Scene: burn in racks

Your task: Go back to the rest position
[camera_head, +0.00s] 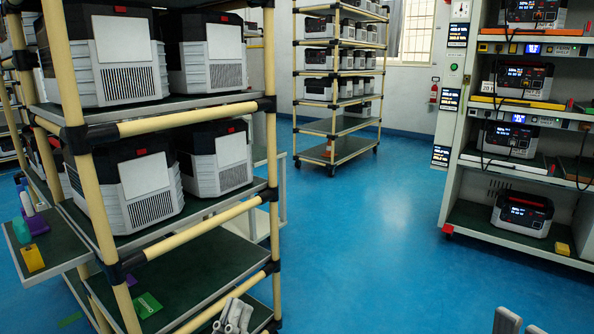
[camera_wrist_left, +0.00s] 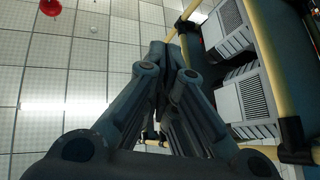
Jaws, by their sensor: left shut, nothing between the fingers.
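My left gripper (camera_head: 236,314) shows at the bottom of the head view, in front of the lower shelf of the near rack (camera_head: 190,116). Its fingers are together and nothing is between them. In the left wrist view the same gripper (camera_wrist_left: 164,50) points up towards the tiled ceiling, with its fingertips meeting and empty. Grey tips of my right gripper (camera_head: 518,322) show at the lower right edge of the head view. Most of it is cut off, so its opening is unclear.
The near rack holds several grey-and-black power units (camera_head: 140,188) close to my left gripper. A second rack (camera_head: 337,150) stands at the back. A white test rack (camera_head: 452,150) with lit units stands at the right. The blue floor (camera_head: 360,240) between them is clear.

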